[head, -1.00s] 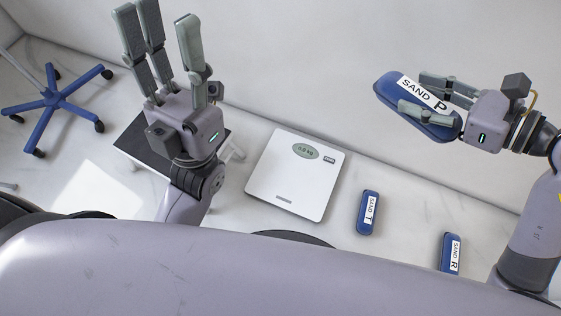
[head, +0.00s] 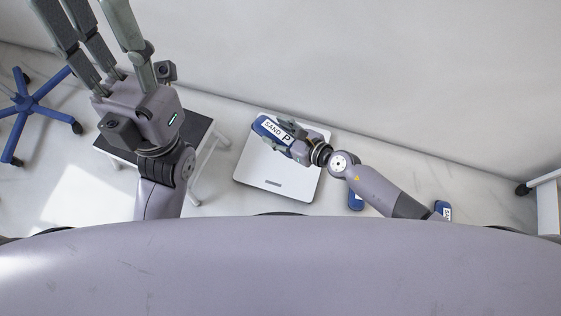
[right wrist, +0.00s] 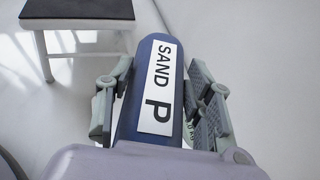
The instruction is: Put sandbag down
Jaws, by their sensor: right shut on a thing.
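The blue sandbag with a white label reading SAND P (head: 263,127) is in my right gripper (head: 284,132), over the white scale (head: 259,176). In the right wrist view the fingers (right wrist: 160,92) close on both sides of the sandbag (right wrist: 161,62), label facing the camera. I cannot tell whether the bag touches the scale. My left gripper (head: 92,40) is raised at the upper left, fingers spread, empty.
Two other blue sandbags, one (head: 356,203) and another (head: 443,208), lie on the floor to the right, partly hidden by my right arm. A black-topped step stool (head: 196,131) stands left of the scale. A blue wheeled base (head: 27,103) is at far left. A wall runs behind.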

